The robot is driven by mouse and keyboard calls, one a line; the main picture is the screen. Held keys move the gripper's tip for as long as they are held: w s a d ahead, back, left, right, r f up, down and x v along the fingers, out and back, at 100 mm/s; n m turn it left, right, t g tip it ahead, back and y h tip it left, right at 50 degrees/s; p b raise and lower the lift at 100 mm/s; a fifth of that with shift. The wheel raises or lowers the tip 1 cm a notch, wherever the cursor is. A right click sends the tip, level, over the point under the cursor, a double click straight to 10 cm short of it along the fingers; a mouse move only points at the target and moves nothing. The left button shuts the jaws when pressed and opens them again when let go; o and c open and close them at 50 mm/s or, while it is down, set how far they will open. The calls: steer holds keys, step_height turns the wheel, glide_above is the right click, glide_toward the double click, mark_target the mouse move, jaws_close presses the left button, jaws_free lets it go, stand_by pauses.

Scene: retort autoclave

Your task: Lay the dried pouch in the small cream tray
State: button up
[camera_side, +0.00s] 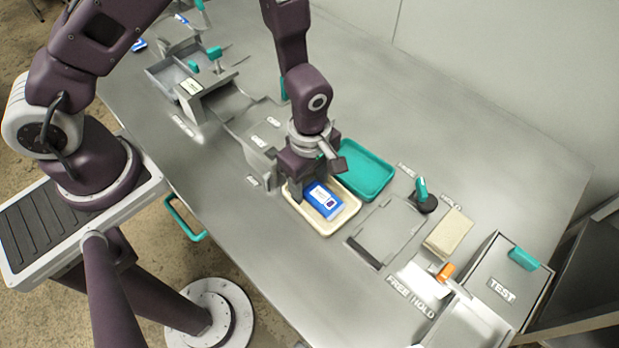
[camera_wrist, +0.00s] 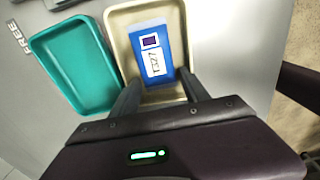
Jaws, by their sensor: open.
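The pouch (camera_side: 325,201) is a flat blue packet with a white label. It lies in the small cream tray (camera_side: 349,213), near the tray's middle. The wrist view shows the pouch (camera_wrist: 156,52) flat, with the cream tray (camera_wrist: 118,38) around it. My gripper (camera_side: 312,182) is low over the tray's far end. In the wrist view its two fingers (camera_wrist: 159,76) are apart, one on each side of the pouch's near end, with a gap visible.
A teal tray (camera_side: 367,171) stands right beside the cream one. Further right are a black-based teal handle (camera_side: 422,197), a tan block (camera_side: 449,233), an orange-handled part (camera_side: 445,272) and a TEST bin (camera_side: 497,262). The table's front left is clear.

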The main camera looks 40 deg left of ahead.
step_height(320, 180, up, 12)
step_height(320, 180, up, 14)
steer(key=m+t+h, duration=0.1)
steer(key=m+t, duration=0.2)
steer(key=m, duration=0.5)
glide_above(309, 186)
steer(key=s+a, duration=0.4)
steer(key=a, duration=0.2)
steer(key=s+a+r+m+t, duration=0.1)
steer(key=s+a+r+m, duration=0.2)
steer(key=s+m, duration=0.2)
steer(key=s+a+r+m+t+y, duration=0.1)
steer(key=s+a+r+m, duration=0.2)
steer(key=s+m, duration=0.2)
steer(key=shift+a+t, duration=0.2)
steer(key=shift+t, duration=0.1)
